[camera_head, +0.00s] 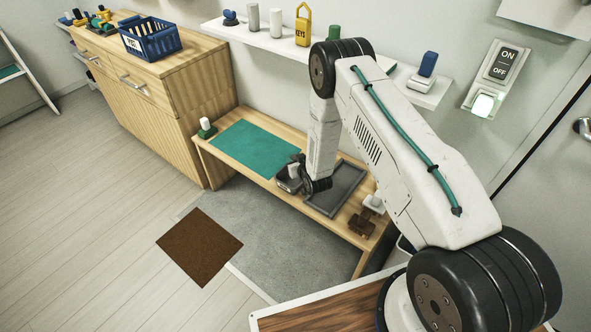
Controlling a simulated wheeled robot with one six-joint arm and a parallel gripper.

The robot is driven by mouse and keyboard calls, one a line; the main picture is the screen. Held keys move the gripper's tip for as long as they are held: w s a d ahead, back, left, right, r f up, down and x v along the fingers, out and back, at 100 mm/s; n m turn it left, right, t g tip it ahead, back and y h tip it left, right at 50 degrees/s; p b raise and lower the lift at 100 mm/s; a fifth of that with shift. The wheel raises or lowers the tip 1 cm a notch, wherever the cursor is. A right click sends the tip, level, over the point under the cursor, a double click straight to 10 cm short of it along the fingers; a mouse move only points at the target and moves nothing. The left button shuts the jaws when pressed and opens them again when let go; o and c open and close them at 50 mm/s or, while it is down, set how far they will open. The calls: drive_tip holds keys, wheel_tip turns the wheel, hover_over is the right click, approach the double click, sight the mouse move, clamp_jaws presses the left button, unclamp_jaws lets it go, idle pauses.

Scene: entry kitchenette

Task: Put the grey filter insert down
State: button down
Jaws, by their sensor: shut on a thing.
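My gripper (296,180) is at the low wooden bench (226,126), between the green mat (254,147) and the dark grey tray (337,189). It is shut on a small grey thing, which I take to be the grey filter insert (294,170). My arm and gripper hide part of it. I cannot tell whether it touches the bench top. The tray lies just right of my gripper, and its visible inside looks empty.
A white-topped green item (206,128) stands at the bench's left end. A brown item with a white top (366,215) stands at its right end. A wall shelf (265,41) with several objects runs above. A blue basket (150,39) sits on the wooden cabinet (193,85).

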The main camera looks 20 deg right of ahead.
drive_tip(key=shift+f, duration=2.25)
drive_tip(key=shift+f, duration=0.15)
drive_tip(key=c, duration=1)
unclamp_jaws()
